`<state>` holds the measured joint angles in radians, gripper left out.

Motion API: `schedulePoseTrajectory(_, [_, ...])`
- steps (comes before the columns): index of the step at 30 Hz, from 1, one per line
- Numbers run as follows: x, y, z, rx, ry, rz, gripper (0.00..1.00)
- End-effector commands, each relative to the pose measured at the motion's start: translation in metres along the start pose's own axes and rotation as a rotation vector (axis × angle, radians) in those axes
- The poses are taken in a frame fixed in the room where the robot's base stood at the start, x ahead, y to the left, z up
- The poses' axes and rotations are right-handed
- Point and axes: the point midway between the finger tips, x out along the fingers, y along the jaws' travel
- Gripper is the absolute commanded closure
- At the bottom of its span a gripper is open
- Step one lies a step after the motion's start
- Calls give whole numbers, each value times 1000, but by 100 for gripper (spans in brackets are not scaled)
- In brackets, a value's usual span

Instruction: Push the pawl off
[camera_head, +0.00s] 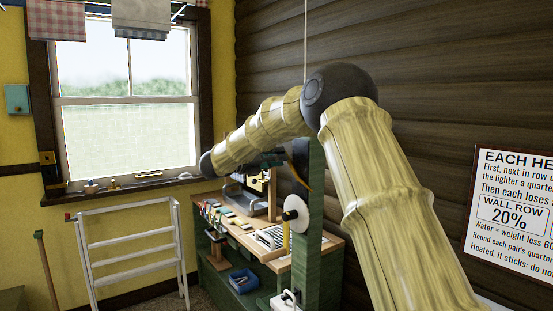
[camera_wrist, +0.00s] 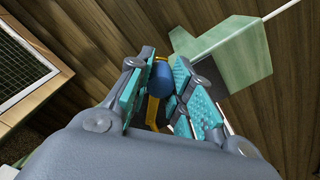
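In the wrist view, a blue rounded knob (camera_wrist: 162,74) shows between my gripper's teal-padded fingertips, with a yellow-orange strip (camera_wrist: 153,108) below it. The strip may be the pawl, but I cannot tell. My gripper (camera_wrist: 163,70) has its fingers close on both sides of the knob. Whether they touch it is unclear. In the head view, my arm reaches over the bench to a green post (camera_head: 315,190). A white wheel (camera_head: 296,213) is on the post, with a yellow handle (camera_head: 286,240) below. My gripper is small and mostly hidden there.
A workbench (camera_head: 333,243) with small tools and a gridded tray (camera_head: 270,237) stands below my arm. A blue bin (camera_head: 243,281) is on its lower shelf. A white rack (camera_head: 130,243) stands left. A pale green block (camera_wrist: 240,52) is close to my right finger.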

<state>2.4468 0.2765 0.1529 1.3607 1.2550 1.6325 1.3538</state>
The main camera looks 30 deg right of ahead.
Motion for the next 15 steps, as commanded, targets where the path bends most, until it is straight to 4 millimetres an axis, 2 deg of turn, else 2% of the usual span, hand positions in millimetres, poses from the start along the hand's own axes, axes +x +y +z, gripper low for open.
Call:
schedulePoseTrajectory(1, [0, 2, -3, -3, 2, 2, 71])
schedulePoseTrajectory(4, [-1, 2, -3, -3, 2, 2, 55])
schedulePoseTrajectory(15, [-3, 1, -1, -1, 0, 1, 55])
